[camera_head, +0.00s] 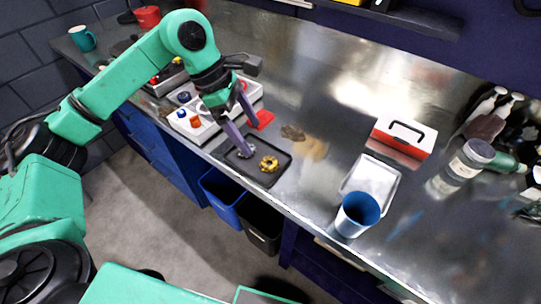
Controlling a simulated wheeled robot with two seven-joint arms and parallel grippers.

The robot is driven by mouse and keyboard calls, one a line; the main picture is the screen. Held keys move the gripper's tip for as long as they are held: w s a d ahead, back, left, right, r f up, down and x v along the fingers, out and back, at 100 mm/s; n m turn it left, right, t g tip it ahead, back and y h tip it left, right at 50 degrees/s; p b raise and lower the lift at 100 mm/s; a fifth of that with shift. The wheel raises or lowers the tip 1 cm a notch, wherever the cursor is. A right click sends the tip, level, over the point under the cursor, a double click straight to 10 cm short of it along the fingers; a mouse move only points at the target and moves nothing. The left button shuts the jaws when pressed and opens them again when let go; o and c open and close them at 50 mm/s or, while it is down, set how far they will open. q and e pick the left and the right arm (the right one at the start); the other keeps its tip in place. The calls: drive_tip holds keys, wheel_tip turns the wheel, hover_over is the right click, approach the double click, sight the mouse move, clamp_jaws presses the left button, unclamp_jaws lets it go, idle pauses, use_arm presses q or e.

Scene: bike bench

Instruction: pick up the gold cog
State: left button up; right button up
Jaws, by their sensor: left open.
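The gold cog (268,163) lies on the right part of a small black tray (270,181) near the bench's front edge. A silver-grey part (247,152) lies to its left on the same tray, partly hidden by a finger. My left gripper (254,136) is open and points down over the tray's back left side. One finger is by the silver-grey part and the other is near a red piece (264,119) behind the tray. The gold cog is to the right of the fingers, with nothing around it. My right gripper is not in view.
A light organiser tray (205,131) with coloured parts stands left of the black tray. On the right are a silver tray (371,183), a blue cup (357,214), a red-and-white box (402,138) and bottles. Blue and black bins stand below the front edge.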

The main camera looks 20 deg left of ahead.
sight(266, 157)
use_arm(q)
drive_tip(key=p+x, duration=0.1)
drive_tip(key=x, duration=0.2)
drive_tip(key=shift+s+d+f, duration=0.15)
drive_tip(key=shift+d, duration=0.05)
drive_tip(key=p+x, duration=0.2)
drive_tip(key=x, duration=0.3)
drive_tip(key=shift+f, duration=0.35)
drive_tip(key=shift+d+f, duration=0.15)
drive_tip(key=shift+f, duration=0.2)
drive_tip(key=shift+c, duration=0.3)
drive_tip(key=shift+w, duration=0.25)
drive_tip(key=c, duration=1.4)
drive_tip(key=shift+c, duration=0.2)
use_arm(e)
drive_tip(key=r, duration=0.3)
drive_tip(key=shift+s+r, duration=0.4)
